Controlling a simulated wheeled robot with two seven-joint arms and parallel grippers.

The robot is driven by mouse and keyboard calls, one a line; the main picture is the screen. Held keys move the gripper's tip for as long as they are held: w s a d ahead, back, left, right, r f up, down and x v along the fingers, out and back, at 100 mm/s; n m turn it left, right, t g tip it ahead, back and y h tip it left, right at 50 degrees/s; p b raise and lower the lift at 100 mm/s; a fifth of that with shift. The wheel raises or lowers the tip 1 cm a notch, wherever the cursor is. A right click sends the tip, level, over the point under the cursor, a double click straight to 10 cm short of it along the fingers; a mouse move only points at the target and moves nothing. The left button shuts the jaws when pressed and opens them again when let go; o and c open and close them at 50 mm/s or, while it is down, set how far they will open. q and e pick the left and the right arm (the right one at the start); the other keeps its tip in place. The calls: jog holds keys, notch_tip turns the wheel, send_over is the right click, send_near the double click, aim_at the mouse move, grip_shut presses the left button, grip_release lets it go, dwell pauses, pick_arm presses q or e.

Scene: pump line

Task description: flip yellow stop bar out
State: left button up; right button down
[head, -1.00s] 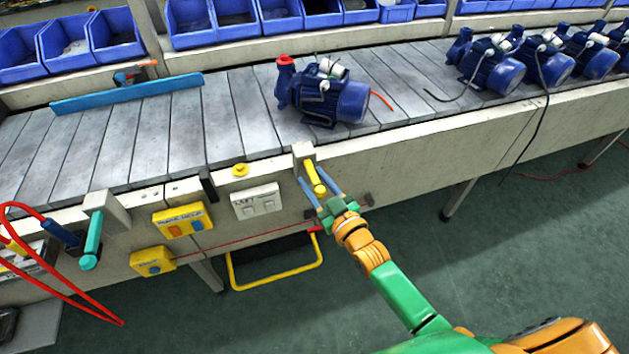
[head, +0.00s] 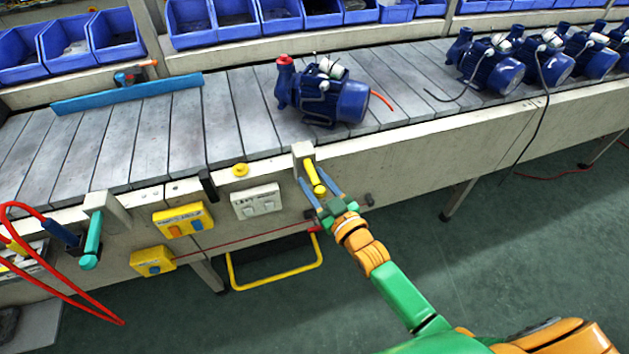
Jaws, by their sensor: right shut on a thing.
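The yellow stop bar (head: 313,175) hangs down from a pale bracket (head: 303,150) on the front edge of the conveyor. It slants down and to the right, close against the conveyor's side. My right gripper (head: 320,190) reaches it from the lower right. Its two blue-grey fingers lie on either side of the bar's lower end, and the gripper is shut on the bar. My left gripper is not in view.
A blue pump (head: 325,95) with a red cap stands on the slatted conveyor (head: 225,115) behind the bracket. A switch plate (head: 257,201), yellow control boxes (head: 183,221) and a teal bar (head: 93,240) are to the left. A yellow hoop (head: 275,278) hangs below.

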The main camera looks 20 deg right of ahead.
jog(key=shift+a+f, duration=0.1)
jog(key=shift+f, duration=0.05)
jog(key=shift+s+p, duration=0.4)
jog(key=shift+p+v, duration=0.5)
jog(key=shift+v, duration=0.3)
jog(key=shift+a+f, duration=0.15)
jog(key=shift+a, duration=0.05)
jog(key=c, duration=0.6)
grip_release()
jog(key=shift+o, duration=0.4)
jog(key=shift+s+a, duration=0.1)
jog(key=shift+a, duration=0.05)
jog(key=v, duration=0.7)
jog(key=shift+s+r, duration=0.15)
jog(key=shift+r, duration=0.05)
